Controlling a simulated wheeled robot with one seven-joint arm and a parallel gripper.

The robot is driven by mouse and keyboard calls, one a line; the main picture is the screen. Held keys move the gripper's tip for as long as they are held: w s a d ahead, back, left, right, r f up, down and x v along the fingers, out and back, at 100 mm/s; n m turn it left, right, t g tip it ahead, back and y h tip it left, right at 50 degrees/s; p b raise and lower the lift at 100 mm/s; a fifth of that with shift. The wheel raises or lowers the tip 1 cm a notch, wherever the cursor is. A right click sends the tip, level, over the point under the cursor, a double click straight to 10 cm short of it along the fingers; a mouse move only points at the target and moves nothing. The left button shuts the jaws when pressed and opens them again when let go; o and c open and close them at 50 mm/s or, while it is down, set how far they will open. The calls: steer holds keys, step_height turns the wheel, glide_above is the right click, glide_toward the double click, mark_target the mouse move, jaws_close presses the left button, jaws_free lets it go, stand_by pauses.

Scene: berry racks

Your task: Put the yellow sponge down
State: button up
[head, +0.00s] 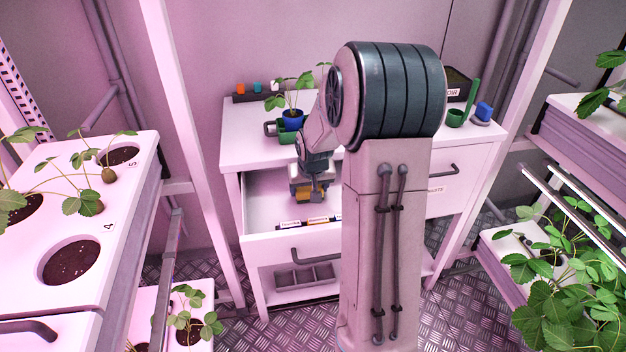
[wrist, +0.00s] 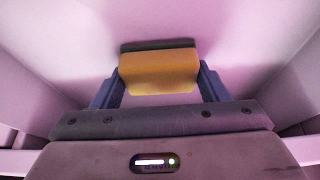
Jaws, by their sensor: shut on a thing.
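The yellow sponge (wrist: 158,72) is a block with a dark green layer along its far edge. My gripper (wrist: 159,80) is shut on it, with a blue finger at each side. In the head view my gripper (head: 309,192) is inside the open drawer (head: 262,202) of the white cabinet, and the yellow of the sponge (head: 312,196) shows between its fingers. Pale drawer walls and floor surround the sponge in the wrist view. I cannot tell whether the sponge touches the drawer floor.
A second closed drawer is on the right, partly behind my arm. Planted racks (head: 110,225) flank both sides. The drawer floor left of my gripper looks clear.

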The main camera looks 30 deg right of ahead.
steer(key=shift+f, duration=0.15)
steer(key=o, duration=0.9)
steer(key=shift+f, duration=0.15)
steer(key=s+p+v, duration=0.1)
steer(key=v, duration=1.3)
steer(key=shift+n+g+y, duration=0.3)
steer(key=shift+n+g, duration=0.1)
steer(key=shift+n, duration=0.5)
steer(key=s+a, duration=0.9)
steer(key=shift+a+r, duration=0.35)
steer(key=shift+r, duration=0.05)
steer(key=shift+n+g+y, duration=0.4)
steer(key=shift+n+g, duration=0.2)
steer(key=shift+n, duration=0.1)
steer(key=s+a, duration=0.1)
steer(key=s, duration=0.2)
steer(key=s+a+f, duration=0.1)
steer(key=s+a, duration=0.1)
steer(key=s, duration=0.2)
steer(key=s+a, duration=0.2)
steer(key=s, duration=0.1)
steer(key=shift+s+a+f, duration=0.1)
steer(key=shift+s+f, duration=0.05)
steer(key=shift+f, duration=0.05)
